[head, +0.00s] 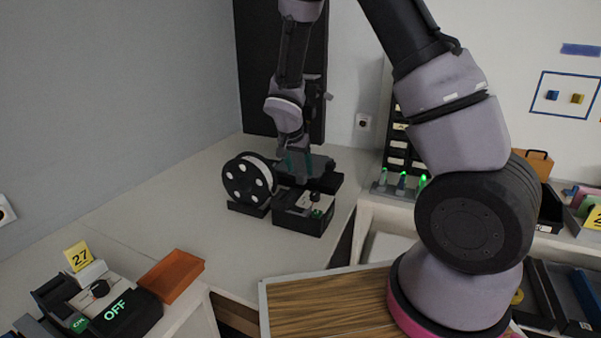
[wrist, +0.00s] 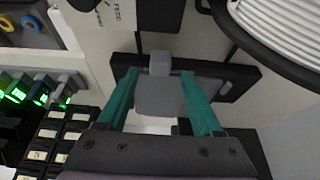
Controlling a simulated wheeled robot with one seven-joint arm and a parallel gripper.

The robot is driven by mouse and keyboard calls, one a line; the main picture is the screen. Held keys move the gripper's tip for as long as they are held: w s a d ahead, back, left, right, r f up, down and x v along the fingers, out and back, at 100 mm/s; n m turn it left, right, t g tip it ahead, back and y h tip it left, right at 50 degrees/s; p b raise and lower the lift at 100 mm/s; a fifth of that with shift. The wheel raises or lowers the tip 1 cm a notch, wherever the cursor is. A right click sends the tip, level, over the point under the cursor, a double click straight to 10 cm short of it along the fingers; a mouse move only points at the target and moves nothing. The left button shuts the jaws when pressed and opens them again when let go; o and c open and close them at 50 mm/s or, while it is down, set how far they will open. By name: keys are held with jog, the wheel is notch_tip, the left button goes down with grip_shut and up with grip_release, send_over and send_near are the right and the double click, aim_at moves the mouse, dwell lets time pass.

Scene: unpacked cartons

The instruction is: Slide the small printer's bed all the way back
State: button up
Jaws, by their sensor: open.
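The small printer (head: 300,222) is a low black unit on the pale counter, in the middle of the head view. My gripper (head: 297,164) is over its rear part, pointing down. In the wrist view, the teal fingers of my gripper (wrist: 159,75) are apart. A grey plate that looks like the bed (wrist: 165,97) shows between and below them, with a small raised grey block (wrist: 160,62) at its edge. The fingers appear to be on either side of it; I cannot tell whether they touch. My arm hides part of the printer in the head view.
A black-and-white filament spool (head: 248,180) stands close to the printer's left. Green-lit items (head: 402,182) and black drawers (head: 397,150) are to the right. An orange tray (head: 171,276) and an OFF-marked device (head: 128,312) are at front left.

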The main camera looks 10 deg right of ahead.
jog(key=shift+x, duration=1.3)
grip_shut()
dwell(0.5)
